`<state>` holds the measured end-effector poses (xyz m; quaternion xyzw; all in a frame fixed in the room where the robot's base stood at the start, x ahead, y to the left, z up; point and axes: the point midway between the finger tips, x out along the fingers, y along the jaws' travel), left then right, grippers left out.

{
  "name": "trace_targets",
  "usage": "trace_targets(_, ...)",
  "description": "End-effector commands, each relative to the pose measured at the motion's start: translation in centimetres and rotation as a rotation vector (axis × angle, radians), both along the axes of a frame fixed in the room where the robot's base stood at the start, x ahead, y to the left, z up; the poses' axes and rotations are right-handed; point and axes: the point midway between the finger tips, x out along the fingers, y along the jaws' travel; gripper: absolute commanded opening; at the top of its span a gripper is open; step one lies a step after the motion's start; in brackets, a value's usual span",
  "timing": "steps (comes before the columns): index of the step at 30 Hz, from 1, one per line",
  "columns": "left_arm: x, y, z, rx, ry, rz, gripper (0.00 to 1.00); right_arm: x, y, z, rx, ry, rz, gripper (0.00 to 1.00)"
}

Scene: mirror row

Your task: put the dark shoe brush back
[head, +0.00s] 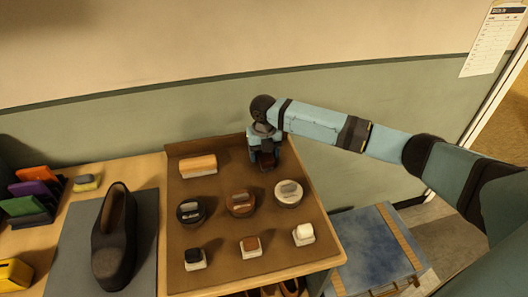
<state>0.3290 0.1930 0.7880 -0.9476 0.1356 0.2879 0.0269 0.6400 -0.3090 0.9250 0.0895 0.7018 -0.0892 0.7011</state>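My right gripper (264,155) points down over the back right of the brown tray (219,228), beyond the pale tin. Dark shapes show at its fingertips. I cannot tell whether they are only the fingers or also a dark brush, nor whether the gripper is open or shut. No dark large brush shows clearly. An orange-brown brush with a pale underside (198,166) lies at the tray's back left. A small dark-topped block (194,257) sits at the front left of the tray. My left gripper is not in view.
A dark tin (190,211), a brown tin (240,204) and a pale tin (289,193) form the middle row. A brown-topped (250,246) and a white-topped block (303,234) stand in front. A dark shoe (114,237) lies on a grey mat (72,235). A blue-topped stool (370,250) stands at right.

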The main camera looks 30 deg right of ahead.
Motion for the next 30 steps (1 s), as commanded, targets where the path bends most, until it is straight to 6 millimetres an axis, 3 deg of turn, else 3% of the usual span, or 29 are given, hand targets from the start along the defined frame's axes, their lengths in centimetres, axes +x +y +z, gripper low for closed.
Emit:
trace_targets(11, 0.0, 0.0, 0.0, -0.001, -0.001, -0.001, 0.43, 0.0, 0.0, 0.6, 0.000, -0.001, 0.000, 0.70)
trace_targets(14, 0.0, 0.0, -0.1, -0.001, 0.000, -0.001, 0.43, 0.1, 0.0, 1.8, 0.000, -0.003, 0.000, 0.70)
trace_targets(24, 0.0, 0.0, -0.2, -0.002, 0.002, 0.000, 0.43, 0.1, 0.0, 9.0, 0.000, -0.003, 0.000, 0.70)
trace_targets(30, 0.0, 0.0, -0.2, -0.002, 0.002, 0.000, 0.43, 0.1, 0.0, 11.6, 0.001, -0.001, 0.000, 0.70)
